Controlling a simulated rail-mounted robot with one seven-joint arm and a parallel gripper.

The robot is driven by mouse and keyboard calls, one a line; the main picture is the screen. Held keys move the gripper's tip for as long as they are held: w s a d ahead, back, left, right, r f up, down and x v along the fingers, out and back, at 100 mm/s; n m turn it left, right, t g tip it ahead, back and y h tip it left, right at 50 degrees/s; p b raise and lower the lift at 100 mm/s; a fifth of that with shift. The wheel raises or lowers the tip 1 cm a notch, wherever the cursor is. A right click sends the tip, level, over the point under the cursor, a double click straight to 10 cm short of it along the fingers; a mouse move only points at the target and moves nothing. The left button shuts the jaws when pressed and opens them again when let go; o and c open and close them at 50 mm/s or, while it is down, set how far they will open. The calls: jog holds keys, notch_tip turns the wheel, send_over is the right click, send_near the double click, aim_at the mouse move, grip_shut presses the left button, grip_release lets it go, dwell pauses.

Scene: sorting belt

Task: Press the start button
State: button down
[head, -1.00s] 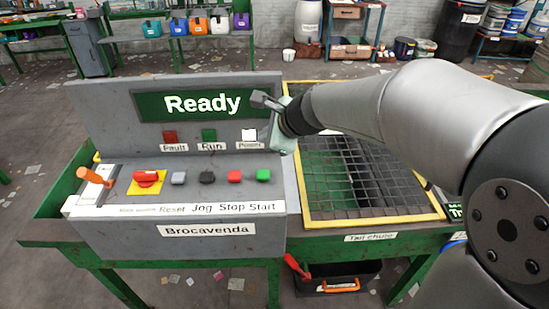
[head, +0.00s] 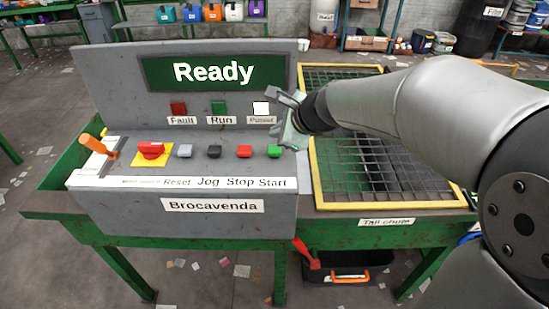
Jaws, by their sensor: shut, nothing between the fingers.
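The green start button (head: 275,151) is at the right end of the button row on the grey control panel (head: 130,209), above the "Start" label. The panel's screen (head: 213,73) reads "Ready". My gripper (head: 283,100) is at the panel's right edge, up and to the right of the start button and apart from it.
The red stop button (head: 244,151), black jog button (head: 214,151) and grey reset button (head: 184,150) stand left of the start button. A red knob (head: 151,149) on yellow and an orange-handled lever (head: 97,145) are farther left. A yellow-framed mesh (head: 385,203) lies to the right.

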aim_at(274, 151)
jog(key=shift+f+b, duration=0.5)
jog(key=shift+f, duration=0.55)
jog(key=shift+f, duration=0.1)
dwell(1.1)
jog(key=shift+f+b, duration=0.3)
jog(key=shift+b, duration=0.1)
